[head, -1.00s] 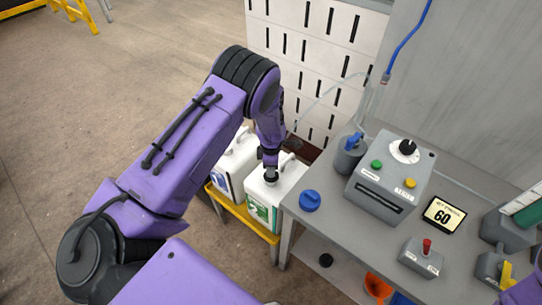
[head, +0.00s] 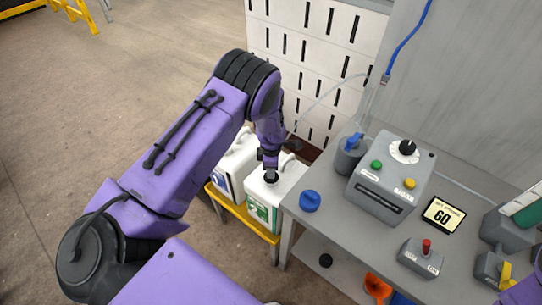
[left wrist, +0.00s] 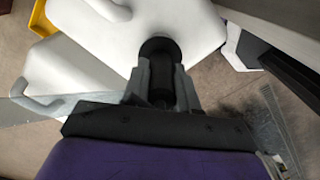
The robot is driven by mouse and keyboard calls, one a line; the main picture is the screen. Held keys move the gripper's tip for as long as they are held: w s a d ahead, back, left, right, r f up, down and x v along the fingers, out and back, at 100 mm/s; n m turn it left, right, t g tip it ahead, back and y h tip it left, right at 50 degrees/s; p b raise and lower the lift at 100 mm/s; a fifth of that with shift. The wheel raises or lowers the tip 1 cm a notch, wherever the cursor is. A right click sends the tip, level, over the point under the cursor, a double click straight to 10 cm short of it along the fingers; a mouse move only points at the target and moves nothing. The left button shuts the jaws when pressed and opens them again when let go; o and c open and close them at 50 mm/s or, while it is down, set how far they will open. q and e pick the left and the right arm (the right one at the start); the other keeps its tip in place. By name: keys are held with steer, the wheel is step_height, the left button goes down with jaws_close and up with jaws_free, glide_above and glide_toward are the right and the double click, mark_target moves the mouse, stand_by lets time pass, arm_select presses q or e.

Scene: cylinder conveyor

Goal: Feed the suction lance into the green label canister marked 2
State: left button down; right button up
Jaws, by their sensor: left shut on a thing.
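The green label canister marked 2 (head: 262,209) is white and stands in the yellow tray, left of the grey bench. A white canister with a blue label (head: 228,178) stands beside it. My left gripper (head: 270,166) points down over the green label canister's mouth. It is shut on the black head of the suction lance (left wrist: 160,82), which shows between the fingers in the left wrist view. The lance's lower end meets the dark round opening (left wrist: 158,48); any shaft inside is hidden. My right gripper is out of view.
The yellow tray (head: 247,219) is close to the bench edge. A blue cap (head: 310,201), a grey control box (head: 391,180) and a display reading 60 (head: 443,215) are on the bench. A clear hose (head: 325,97) runs behind my gripper. A pale slotted panel (head: 310,45) stands behind.

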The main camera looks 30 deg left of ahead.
arm_select(q)
steer(key=c, duration=0.8)
jaws_free()
step_height(320, 180, up, 11)
steer(key=shift+f+b, duration=0.2)
steer(key=shift+b, duration=0.8)
